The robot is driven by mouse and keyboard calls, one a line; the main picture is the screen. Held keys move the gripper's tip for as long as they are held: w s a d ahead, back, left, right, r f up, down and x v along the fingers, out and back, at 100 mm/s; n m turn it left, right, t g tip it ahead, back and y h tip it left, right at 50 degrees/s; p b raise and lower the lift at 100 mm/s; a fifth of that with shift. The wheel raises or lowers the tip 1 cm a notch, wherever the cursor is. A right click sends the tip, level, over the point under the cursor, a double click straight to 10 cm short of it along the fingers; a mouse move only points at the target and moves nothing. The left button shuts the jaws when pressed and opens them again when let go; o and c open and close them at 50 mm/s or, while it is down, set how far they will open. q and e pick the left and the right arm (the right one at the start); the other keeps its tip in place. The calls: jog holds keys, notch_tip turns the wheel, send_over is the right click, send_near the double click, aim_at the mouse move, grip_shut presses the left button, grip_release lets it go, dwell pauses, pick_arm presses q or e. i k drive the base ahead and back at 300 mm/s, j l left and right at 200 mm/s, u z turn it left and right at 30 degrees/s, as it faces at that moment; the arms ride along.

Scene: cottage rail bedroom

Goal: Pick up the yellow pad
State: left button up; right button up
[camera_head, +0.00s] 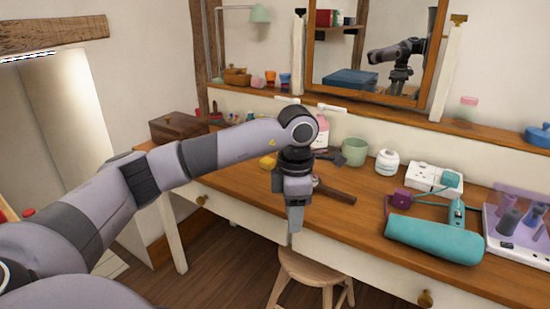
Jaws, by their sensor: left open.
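A small yellow thing, likely the yellow pad (267,162), lies on the wooden dressing table (375,200), just left of my left wrist. My arm and wrist cover part of it. My left gripper (295,225) points down in front of the table's front edge, nearer to me than the yellow thing and apart from it. It is open, and nothing shows between its fingers. My right gripper is not in view.
A brown-handled tool (335,193) lies right of my wrist. A wooden stool (312,272) is below the table edge.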

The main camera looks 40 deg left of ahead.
aim_at(267, 163)
jog(key=i+j+z, duration=0.15)
jog(key=j+z, duration=0.2)
jog(key=j, duration=0.4)
jog(key=i+j+z, duration=0.1)
jog(key=j+z, duration=0.25)
jog(key=j, duration=0.4)
jog(key=j+z, duration=0.2)
jog(key=j, duration=0.15)
jog(key=k+j+z, duration=0.15)
jog(key=j, duration=0.2)
jog(key=k+j+z, duration=0.2)
jog(key=j, duration=0.3)
jog(key=k+j+z, duration=0.15)
jog(key=k+j, duration=0.2)
jog(key=j, duration=0.1)
